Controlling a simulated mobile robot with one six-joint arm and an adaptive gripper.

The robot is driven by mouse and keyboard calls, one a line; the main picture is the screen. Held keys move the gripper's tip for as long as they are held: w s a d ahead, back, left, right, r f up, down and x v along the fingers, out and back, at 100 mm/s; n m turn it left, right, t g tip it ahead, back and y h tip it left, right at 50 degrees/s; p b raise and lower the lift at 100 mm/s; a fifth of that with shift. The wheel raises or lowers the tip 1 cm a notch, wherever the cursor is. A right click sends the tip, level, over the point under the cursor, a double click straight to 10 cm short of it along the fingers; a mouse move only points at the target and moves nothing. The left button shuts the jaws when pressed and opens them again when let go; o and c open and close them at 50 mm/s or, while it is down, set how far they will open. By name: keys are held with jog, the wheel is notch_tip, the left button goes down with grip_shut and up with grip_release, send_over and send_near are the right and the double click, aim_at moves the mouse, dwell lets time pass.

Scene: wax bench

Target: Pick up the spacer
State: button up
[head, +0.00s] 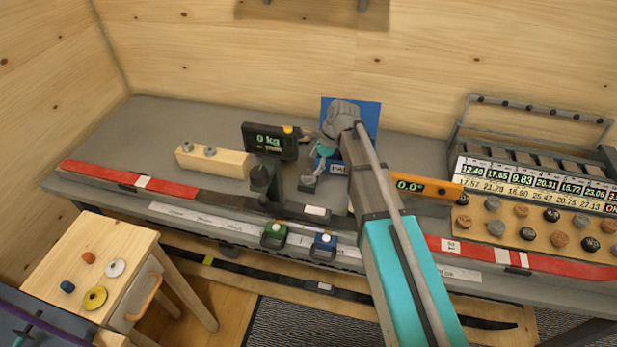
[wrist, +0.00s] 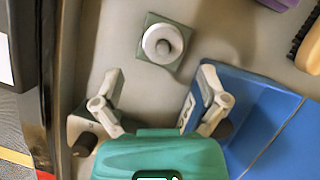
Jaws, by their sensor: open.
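A pale round ring (wrist: 151,47), which looks like the spacer, sits around a grey peg (wrist: 162,46) on a square grey-green base (wrist: 144,23) in the wrist view. My gripper (wrist: 160,78) is open and empty, its two pale fingers spread apart. The ring lies beyond the fingertips, roughly centred between them, and is not touched. In the head view my gripper (head: 324,150) hangs over the bench beside a blue block; I cannot make out the ring there. A white disc (head: 115,268) and a yellow disc (head: 95,298) lie on the wooden stool.
A blue block (wrist: 250,110) stands close by my right finger. In the head view, a black display (head: 270,142) and a wooden block (head: 213,160) stand left of my gripper. A red ski (head: 130,180) runs along the front edge. An orange level (head: 430,187) lies right.

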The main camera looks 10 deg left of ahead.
aim_at(310, 170)
jog(key=shift+w+b+x, duration=0.2)
jog(key=shift+b+x, duration=1.7)
jog(key=shift+x, duration=0.4)
jog(key=shift+a, duration=0.1)
jog(key=c, duration=1)
